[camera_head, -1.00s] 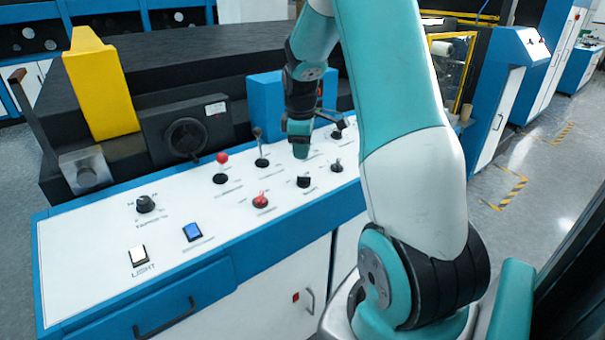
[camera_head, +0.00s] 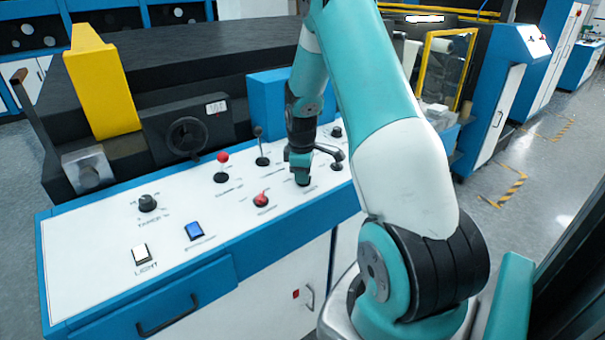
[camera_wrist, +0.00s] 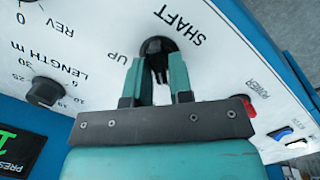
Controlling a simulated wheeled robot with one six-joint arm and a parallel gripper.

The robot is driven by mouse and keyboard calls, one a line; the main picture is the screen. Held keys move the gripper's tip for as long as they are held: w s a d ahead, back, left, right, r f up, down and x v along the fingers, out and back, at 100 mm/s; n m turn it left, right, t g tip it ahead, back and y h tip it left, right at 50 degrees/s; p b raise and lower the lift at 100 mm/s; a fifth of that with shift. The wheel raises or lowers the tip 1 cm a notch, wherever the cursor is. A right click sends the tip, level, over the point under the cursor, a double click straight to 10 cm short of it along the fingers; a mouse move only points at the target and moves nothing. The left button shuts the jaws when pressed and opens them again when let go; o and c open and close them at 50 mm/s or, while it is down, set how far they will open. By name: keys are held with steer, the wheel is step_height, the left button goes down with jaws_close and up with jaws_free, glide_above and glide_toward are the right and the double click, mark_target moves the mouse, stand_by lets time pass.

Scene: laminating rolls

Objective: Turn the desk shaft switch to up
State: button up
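The shaft switch (camera_wrist: 158,46) is a round black knob on the white desk panel (camera_wrist: 225,60), with "SHAFT" and "UP" printed beside it in the wrist view. Its black handle points down toward my gripper in that picture. My gripper (camera_wrist: 157,72) has its two teal fingers apart, one on each side of the handle, with gaps visible. I cannot tell whether either finger touches the knob. In the head view my gripper (camera_head: 300,170) points down at the panel and mostly hides the switch.
A red knob (camera_head: 261,200), a red-ball lever (camera_head: 222,160) and a black lever (camera_head: 261,148) stand left of my gripper. A length knob (camera_wrist: 44,92) is at left in the wrist view. A light switch (camera_head: 140,252) and blue button (camera_head: 193,231) are nearer the front edge.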

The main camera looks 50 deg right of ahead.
jaws_close()
steer(key=shift+m, duration=0.3)
steer(key=m, duration=0.3)
steer(key=shift+f+m+y, duration=0.1)
steer(key=shift+m+y, duration=0.2)
steer(key=m, duration=0.4)
steer(key=shift+s+d+m, duration=0.1)
steer(key=shift+d+m, duration=0.1)
steer(key=shift+m, duration=0.1)
steer(key=m+y, duration=0.1)
steer(key=m, duration=0.3)
steer(key=shift+s+d+f+m, duration=0.1)
steer(key=shift+s+m, duration=0.05)
steer(key=shift+m, duration=2.25)
